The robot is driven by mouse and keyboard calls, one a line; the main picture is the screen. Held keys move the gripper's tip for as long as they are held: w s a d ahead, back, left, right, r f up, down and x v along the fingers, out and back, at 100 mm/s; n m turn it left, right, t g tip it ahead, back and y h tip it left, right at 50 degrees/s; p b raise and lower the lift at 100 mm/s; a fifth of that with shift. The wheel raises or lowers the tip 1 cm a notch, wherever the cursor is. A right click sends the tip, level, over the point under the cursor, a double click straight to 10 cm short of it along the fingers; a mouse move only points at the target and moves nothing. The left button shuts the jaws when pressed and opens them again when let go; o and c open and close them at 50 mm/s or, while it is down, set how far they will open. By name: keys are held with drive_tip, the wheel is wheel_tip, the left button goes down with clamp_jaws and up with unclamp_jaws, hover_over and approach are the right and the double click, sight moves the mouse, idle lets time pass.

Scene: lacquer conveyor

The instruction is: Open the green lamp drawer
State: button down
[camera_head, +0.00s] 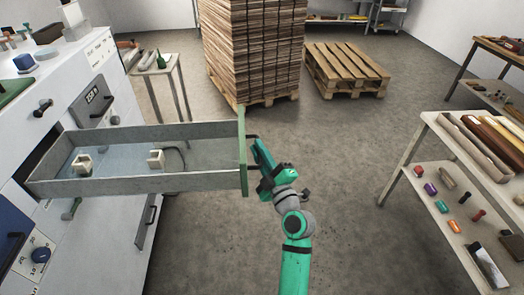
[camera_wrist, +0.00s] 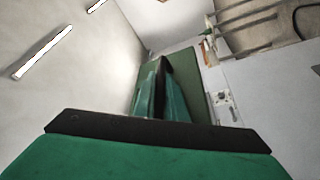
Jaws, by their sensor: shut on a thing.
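The green-fronted drawer (camera_head: 243,165) is pulled far out of the white cabinet at the left, its grey tray showing. Two small pale blocks (camera_head: 84,163) (camera_head: 156,159) and a dark thin cord lie inside it. My gripper (camera_head: 256,150) is at the outer side of the green front, shut on its handle; the handle is mostly hidden by the fingers. In the wrist view the green front (camera_wrist: 188,62) fills the middle, with my fingers (camera_wrist: 160,80) reaching against it.
A side table (camera_head: 160,72) with a green bottle stands beyond the drawer. Stacked boards on a pallet (camera_head: 254,50) and an empty pallet (camera_head: 345,68) are at the back. A shelf table (camera_head: 470,150) with goods stands at the right. The floor between is clear.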

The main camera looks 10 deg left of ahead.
drive_tip(key=shift+w+d+h, duration=0.15)
drive_tip(key=shift+w+d, duration=0.05)
drive_tip(key=shift+d, duration=0.3)
drive_tip(key=shift+w+d+h, duration=0.15)
drive_tip(key=shift+d, duration=0.3)
drive_tip(key=c, duration=1.8)
unclamp_jaws()
drive_tip(key=shift+d, duration=0.1)
drive_tip(key=shift+s+a, duration=0.1)
drive_tip(key=shift+a, duration=0.2)
drive_tip(key=v, duration=1)
drive_tip(key=shift+s+d+f, duration=0.25)
drive_tip(key=shift+s, duration=0.05)
